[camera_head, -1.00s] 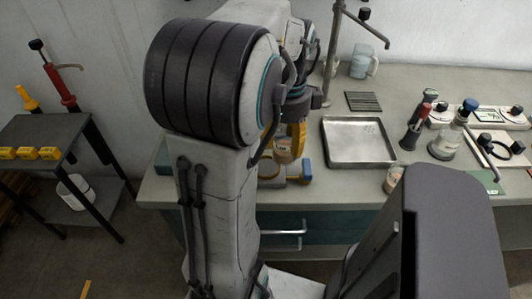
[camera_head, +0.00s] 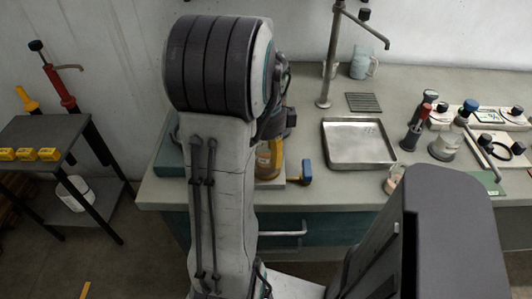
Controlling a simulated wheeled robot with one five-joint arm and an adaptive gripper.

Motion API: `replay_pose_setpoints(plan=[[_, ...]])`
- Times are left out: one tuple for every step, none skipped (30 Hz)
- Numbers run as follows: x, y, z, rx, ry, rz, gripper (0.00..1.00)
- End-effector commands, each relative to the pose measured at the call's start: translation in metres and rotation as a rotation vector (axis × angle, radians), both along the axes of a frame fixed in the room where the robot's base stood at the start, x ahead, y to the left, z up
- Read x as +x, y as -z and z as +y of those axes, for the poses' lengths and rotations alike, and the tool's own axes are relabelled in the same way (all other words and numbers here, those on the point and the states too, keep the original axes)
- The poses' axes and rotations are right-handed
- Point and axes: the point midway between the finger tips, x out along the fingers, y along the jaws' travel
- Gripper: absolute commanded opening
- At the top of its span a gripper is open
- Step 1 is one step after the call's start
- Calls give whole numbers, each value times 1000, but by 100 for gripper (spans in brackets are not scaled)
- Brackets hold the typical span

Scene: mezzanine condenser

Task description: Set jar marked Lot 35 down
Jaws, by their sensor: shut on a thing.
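My gripper (camera_head: 277,150) is mostly hidden behind my own arm, with only a part of its yellow fingers showing. It is shut on a brownish jar (camera_head: 265,161), which shows in part just right of my arm, over the left part of the counter. The marking on the jar cannot be read. I cannot tell whether the jar's base touches anything, because my arm covers much of it.

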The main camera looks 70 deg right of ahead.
Motion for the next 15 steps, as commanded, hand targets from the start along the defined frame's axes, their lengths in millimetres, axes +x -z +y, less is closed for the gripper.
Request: replay_pose_setpoints(plan=[[0,1,0,0,0,0,17],[0,1,0,-1,0,0,17],[0,1,0,-1,0,0,17],[0,1,0,-2,0,0,17],[0,1,0,-2,0,0,17],[0,1,0,-2,0,0,17],[0,1,0,-2,0,0,17],[0,1,0,-2,0,0,17],[0,1,0,-2,0,0,17],[0,2,0,-2,0,0,17],[0,2,0,-1,0,0,17],[0,3,0,-2,0,0,17],[0,4,0,-2,0,0,17],[0,5,0,-2,0,0,17],[0,4,0,-1,0,0,55]])
